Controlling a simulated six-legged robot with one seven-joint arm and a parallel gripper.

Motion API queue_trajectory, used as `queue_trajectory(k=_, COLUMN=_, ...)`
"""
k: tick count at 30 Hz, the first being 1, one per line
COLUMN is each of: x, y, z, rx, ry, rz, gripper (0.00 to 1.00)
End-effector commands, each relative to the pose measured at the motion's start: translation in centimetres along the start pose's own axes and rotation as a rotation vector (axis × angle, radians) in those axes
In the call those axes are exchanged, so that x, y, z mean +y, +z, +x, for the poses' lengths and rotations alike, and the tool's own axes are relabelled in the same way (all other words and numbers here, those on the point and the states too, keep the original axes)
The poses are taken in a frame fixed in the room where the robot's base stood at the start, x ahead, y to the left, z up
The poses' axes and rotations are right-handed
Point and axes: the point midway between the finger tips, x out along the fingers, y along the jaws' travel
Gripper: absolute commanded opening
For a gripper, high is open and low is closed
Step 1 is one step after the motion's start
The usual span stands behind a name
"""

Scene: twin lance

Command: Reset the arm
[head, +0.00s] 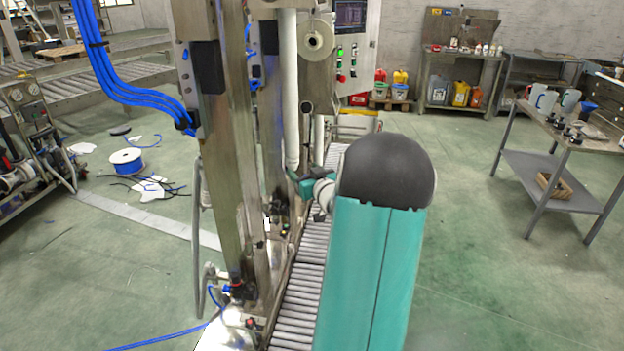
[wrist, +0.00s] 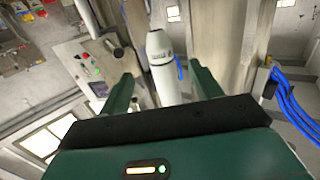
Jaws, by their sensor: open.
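My gripper (wrist: 164,82) is open in the wrist view, with its two green fingers apart. A white tube (wrist: 165,72) shows between the fingers in the picture; I cannot tell whether it lies between them or beyond them. In the head view my arm (head: 368,265) reaches forward over the roller conveyor. Its small green end (head: 308,186) is partly hidden behind the arm's dark joint. It is close to the lower end of a white upright tube (head: 289,95). The finger gap cannot be made out there.
A metal frame (head: 232,165) with blue hoses (head: 125,85) stands close on the left. A control panel (head: 352,45) is behind the tube. The roller conveyor (head: 305,285) runs below. A work table (head: 565,135) stands at right, with open green floor (head: 460,210) before it.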

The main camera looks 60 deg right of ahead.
Motion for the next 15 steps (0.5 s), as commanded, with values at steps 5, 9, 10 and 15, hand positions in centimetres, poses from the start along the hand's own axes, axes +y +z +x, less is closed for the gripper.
queue_trajectory(k=5, x=0.0, y=0.0, z=-3.3, rx=-0.001, ry=0.001, rz=-0.002, gripper=0.64)
queue_trajectory(k=9, x=0.0, y=0.0, z=-4.5, rx=0.0, ry=0.0, rz=0.0, gripper=0.64)
queue_trajectory(k=10, x=0.0, y=0.0, z=-4.7, rx=0.0, ry=0.0, rz=0.0, gripper=0.64)
queue_trajectory(k=15, x=0.0, y=0.0, z=-4.8, rx=0.0, ry=0.0, rz=0.0, gripper=0.64)
